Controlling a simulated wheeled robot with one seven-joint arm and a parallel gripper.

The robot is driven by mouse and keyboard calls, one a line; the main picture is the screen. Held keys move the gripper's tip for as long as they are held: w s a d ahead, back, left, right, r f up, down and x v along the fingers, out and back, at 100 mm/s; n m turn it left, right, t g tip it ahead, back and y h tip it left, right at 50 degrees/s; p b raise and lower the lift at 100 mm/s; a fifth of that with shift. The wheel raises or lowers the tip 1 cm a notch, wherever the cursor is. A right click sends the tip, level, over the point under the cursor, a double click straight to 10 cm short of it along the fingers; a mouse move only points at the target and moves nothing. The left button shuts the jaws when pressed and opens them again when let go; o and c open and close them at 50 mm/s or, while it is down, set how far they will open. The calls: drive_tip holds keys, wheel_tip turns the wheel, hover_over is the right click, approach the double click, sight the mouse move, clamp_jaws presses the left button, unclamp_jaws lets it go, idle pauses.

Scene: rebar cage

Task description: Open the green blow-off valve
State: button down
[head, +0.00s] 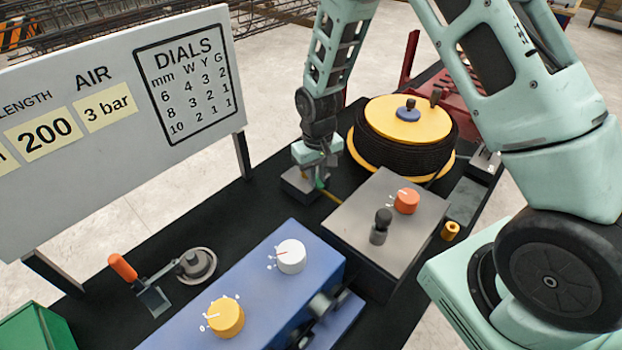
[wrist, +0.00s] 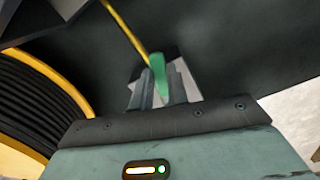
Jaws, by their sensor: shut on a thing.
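The green blow-off valve handle (wrist: 158,72) stands between the two fingers of my gripper (wrist: 163,88) in the wrist view, and the fingers are shut on it. In the head view my gripper (head: 319,178) points down at a small grey block (head: 299,183) beside the black coil. Only a small bit of the green handle (head: 321,184) shows there, and the fingers hide most of it. A thin yellow line (wrist: 122,30) runs up from the valve in the wrist view.
A black coil (head: 405,150) with a yellow top stands right of my gripper. A grey box (head: 365,215) with an orange dial and a blue box (head: 262,270) with white and yellow dials sit in front. A sign board (head: 120,120) stands left.

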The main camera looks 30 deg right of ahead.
drive_tip(key=shift+w+d+n+b, duration=0.15)
drive_tip(key=shift+d+n, duration=0.35)
drive_tip(key=shift+n, duration=0.45)
drive_tip(key=shift+w+d+n+b, duration=0.15)
drive_tip(key=shift+d+n, duration=0.3)
drive_tip(key=shift+n, duration=0.5)
drive_tip(key=c, duration=1.4)
unclamp_jaws()
drive_tip(key=shift+o, duration=0.2)
wheel_tip(320, 180, up, 18)
drive_tip(key=b, duration=0.3)
drive_tip(key=shift+f, duration=0.25)
